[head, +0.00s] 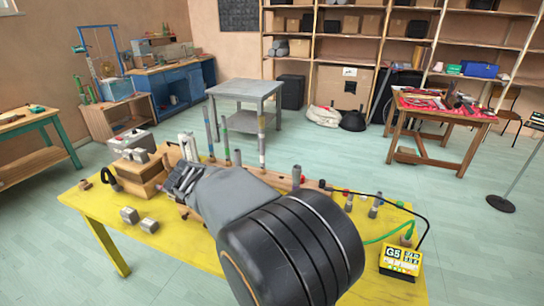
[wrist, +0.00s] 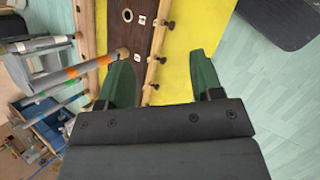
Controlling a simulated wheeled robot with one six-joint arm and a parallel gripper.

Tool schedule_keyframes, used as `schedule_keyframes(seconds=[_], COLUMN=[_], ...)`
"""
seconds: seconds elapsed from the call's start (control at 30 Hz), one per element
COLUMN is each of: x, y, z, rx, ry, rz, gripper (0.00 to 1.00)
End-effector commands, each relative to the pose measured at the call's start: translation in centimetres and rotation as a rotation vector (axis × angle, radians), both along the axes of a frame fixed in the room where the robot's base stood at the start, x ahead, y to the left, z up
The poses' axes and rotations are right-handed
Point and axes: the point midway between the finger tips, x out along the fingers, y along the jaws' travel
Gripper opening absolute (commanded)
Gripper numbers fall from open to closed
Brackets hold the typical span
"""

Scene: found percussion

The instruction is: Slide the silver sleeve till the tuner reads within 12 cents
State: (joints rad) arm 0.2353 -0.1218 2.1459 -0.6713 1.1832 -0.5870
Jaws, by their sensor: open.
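My gripper (wrist: 163,68) is open in the wrist view. Its two green fingers are apart over the wooden rack (wrist: 136,40), with nothing held between them. Upright tubes with coloured bands show left of the fingers, one with an orange band (wrist: 73,72). In the head view, tall tubes (head: 262,140) stand behind my arm, and short grey pieces (head: 375,205) stand to its right. I cannot tell which piece is the silver sleeve. The yellow tuner (head: 400,258) sits at the right end of the table and shows G5; its smaller figures are unreadable. My arm hides part of the rack.
The yellow table (head: 95,207) carries a wooden box (head: 141,178) and small grey blocks (head: 129,215) at the left. Black and green cables (head: 385,237) run near the tuner. A grey table (head: 245,90) and a wooden table (head: 440,110) stand behind, with open floor between.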

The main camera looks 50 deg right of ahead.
Motion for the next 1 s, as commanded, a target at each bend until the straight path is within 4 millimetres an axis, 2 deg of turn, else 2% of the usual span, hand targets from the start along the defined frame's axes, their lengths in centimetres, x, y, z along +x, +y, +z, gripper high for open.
schedule_keyframes(seconds=[0.03, 0.1, 0.2, 0.3, 0.53, 1.0], x=[0.4, 0.8, 1.1, 1.2, 0.7, -2.8], y=[-2.8, -6.3, -10.3, -13.0, -16.4, -23.1], z=[1.3, 2.6, 4.2, 5.2, 5.5, 2.4], rx=[-0.064, -0.145, -0.225, -0.274, -0.31, -0.309], ry=[0.113, 0.269, 0.463, 0.604, 0.73, 0.728], rz=[0.036, 0.092, 0.145, 0.174, 0.197, 0.199], gripper=[0.6, 0.6, 0.6, 0.6, 0.6, 0.6])
